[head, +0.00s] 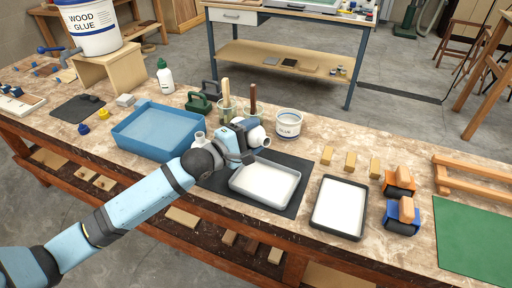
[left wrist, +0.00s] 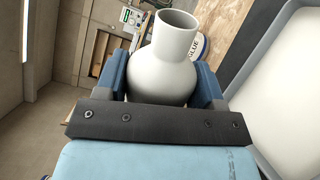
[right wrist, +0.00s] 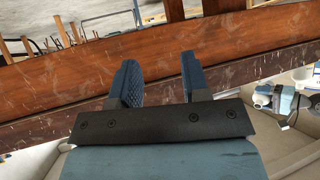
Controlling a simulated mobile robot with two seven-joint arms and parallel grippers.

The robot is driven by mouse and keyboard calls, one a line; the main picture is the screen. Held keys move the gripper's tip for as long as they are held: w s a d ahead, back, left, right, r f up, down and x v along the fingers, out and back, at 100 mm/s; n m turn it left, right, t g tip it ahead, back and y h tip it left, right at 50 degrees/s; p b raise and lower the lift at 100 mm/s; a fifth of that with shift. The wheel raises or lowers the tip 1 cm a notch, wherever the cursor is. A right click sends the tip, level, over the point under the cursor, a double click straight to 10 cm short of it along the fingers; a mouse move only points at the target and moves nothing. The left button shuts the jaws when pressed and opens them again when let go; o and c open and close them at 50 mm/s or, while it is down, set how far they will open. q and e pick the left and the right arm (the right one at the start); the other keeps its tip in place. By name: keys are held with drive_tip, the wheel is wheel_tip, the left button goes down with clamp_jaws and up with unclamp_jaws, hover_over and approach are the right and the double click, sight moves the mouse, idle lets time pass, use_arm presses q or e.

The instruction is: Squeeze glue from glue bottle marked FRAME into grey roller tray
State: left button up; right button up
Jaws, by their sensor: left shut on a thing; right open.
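My left gripper (head: 246,140) is shut on a pale bottle (left wrist: 170,62). The bottle is tipped over, its open neck (head: 265,142) pointing right in the head view, above the far side of a light grey tray (head: 246,190). The tray also shows in the left wrist view (left wrist: 252,112), beside the bottle. No glue stream is visible, and no FRAME marking is readable. A second tray (head: 316,220) with a dark rim and white inside lies to the right. My right gripper (right wrist: 162,85) is open and empty in the right wrist view, outside the head view.
A blue bin (head: 150,143) stands left of the grey tray. A glue tub (head: 289,123), brush jars (head: 227,110) and a white bottle (head: 165,77) stand behind. Rollers (head: 400,182), wooden blocks (head: 350,162) and a green mat (head: 475,245) occupy the right side.

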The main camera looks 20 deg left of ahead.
use_arm(q)
drive_tip(key=m, duration=0.1)
drive_tip(key=m+p, duration=0.1)
drive_tip(key=m, duration=0.1)
drive_tip(key=shift+a+f+m, duration=0.1)
drive_tip(key=shift+f+m, duration=0.2)
drive_tip(key=shift+f, duration=0.1)
drive_tip(key=m, duration=0.2)
drive_tip(key=f+m+p, duration=0.1)
drive_tip(key=shift+s+d+m, duration=0.2)
drive_tip(key=shift+d+m, duration=0.15)
drive_tip(key=shift+m, duration=0.05)
drive_tip(key=m, duration=0.2)
drive_tip(key=d+f+m, duration=0.1)
drive_tip(key=m, duration=0.3)
drive_tip(key=shift+s+d+f+p, duration=0.15)
drive_tip(key=shift+s+f+p, duration=0.2)
drive_tip(key=shift+p, duration=0.05)
drive_tip(key=o, duration=0.4)
drive_tip(key=c, duration=0.4)
idle(1.0)
